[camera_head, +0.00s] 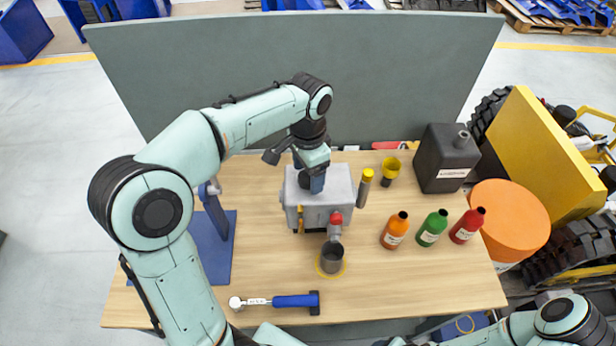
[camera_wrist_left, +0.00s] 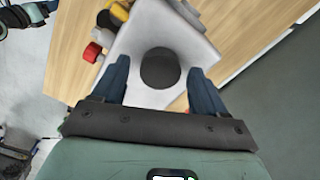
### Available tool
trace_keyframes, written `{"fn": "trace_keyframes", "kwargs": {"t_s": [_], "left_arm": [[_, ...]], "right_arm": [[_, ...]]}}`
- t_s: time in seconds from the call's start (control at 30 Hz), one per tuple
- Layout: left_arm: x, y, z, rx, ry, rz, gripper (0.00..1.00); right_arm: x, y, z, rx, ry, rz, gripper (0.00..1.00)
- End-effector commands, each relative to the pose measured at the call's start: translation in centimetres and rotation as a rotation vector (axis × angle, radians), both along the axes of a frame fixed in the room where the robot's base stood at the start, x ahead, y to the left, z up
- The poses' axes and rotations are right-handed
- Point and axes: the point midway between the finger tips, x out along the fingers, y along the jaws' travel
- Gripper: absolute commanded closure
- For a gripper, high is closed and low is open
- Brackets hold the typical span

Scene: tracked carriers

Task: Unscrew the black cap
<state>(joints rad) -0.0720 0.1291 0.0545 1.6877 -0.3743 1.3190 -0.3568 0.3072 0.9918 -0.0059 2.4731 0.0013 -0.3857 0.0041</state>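The black cap (camera_wrist_left: 160,68) is a round dark disc on top of the pale grey box (camera_head: 320,212); the box also shows in the left wrist view (camera_wrist_left: 150,30). In the head view the cap (camera_head: 304,181) is partly hidden by my left gripper (camera_head: 315,184), which points down over the box top. In the left wrist view the left gripper's blue fingers (camera_wrist_left: 160,85) are spread to either side of the cap, with a gap on both sides. I cannot tell how far above the box the fingertips are. My right gripper is not in view.
A grey cup (camera_head: 331,258) stands below the box's red-handled valve (camera_head: 336,221). Orange (camera_head: 394,231), green (camera_head: 432,229) and red (camera_head: 467,226) bottles and a black canister (camera_head: 447,160) stand right. A blue-handled tool (camera_head: 290,301) lies in front. Bare wood lies between.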

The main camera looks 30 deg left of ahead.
Motion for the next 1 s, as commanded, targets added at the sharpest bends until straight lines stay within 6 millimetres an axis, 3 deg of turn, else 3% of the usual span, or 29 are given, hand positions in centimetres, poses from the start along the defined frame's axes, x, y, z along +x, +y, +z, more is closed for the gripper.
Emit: {"fn": "trace_keyframes", "kwargs": {"t_s": [0.17,0.6,1.0], "left_arm": [[0.02,0.02,0.07,0.0,-0.001,-0.035,0.28],[0.03,0.03,0.08,-0.001,-0.002,-0.687,0.28],[0.04,0.04,0.07,-0.001,-0.002,-1.04,0.28]], "right_arm": [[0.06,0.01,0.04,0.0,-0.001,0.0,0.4],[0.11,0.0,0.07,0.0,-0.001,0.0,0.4],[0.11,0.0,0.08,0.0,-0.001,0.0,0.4]]}}
